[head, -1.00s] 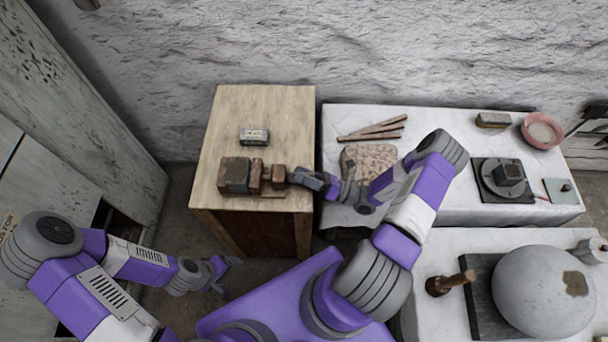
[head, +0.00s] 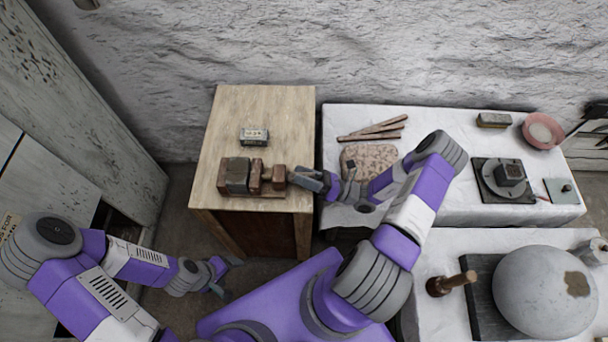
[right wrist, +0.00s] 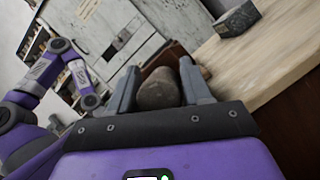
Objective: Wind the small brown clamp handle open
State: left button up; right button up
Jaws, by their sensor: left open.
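The clamp, a set of reddish-brown blocks (head: 236,176), sits near the front edge of the wooden cabinet top. Its small brown handle (head: 279,176) is at its right end, and in the right wrist view the handle (right wrist: 160,90) shows as a worn brown cylinder between the two fingers. My right gripper (head: 298,176) reaches in from the right, with its fingers (right wrist: 160,80) on both sides of the handle. Whether both fingers press on it I cannot tell. My left gripper (head: 228,276) is open and empty, low in front of the cabinet, away from the clamp.
A small labelled grey block (head: 254,136) lies behind the clamp on the cabinet top (head: 285,110). To the right, a white-covered table (head: 450,140) holds brown sticks (head: 372,132), a speckled slab (head: 375,160) and a pink bowl (head: 543,131). A large plaster sphere (head: 535,300) stands at front right.

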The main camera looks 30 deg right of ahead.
jog(key=v, duration=0.7)
jog(key=shift+s+d, duration=0.2)
dwell(0.5)
